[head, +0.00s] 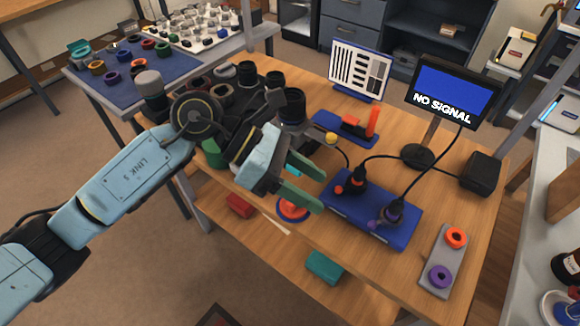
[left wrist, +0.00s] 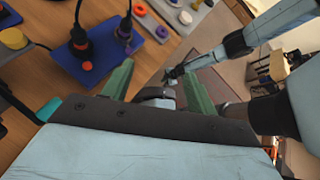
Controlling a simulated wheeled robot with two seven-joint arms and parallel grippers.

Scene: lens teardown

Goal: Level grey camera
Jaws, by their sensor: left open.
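No grey camera shows clearly. A grey piece (head: 293,139) with a black lens tube (head: 292,104) above it stands partly hidden behind my left gripper; I cannot tell whether it is the camera. A blue plate (head: 347,215) carries a black plug with an orange ring (head: 355,183) and one with a purple ring (head: 392,213). My left gripper (head: 312,184) is open and empty, its green fingers left of the plate. In the left wrist view its fingers (left wrist: 158,88) are apart. My right gripper (left wrist: 175,75) looks small there; its jaws are unclear.
A screen reading NO SIGNAL (head: 447,90) and a striped chart (head: 359,70) stand behind. A blue stand with a red part (head: 345,130) is near the chart. A grey strip (head: 437,280) holds orange and purple rings at the right. Black lenses cluster at the left. Cables cross the table.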

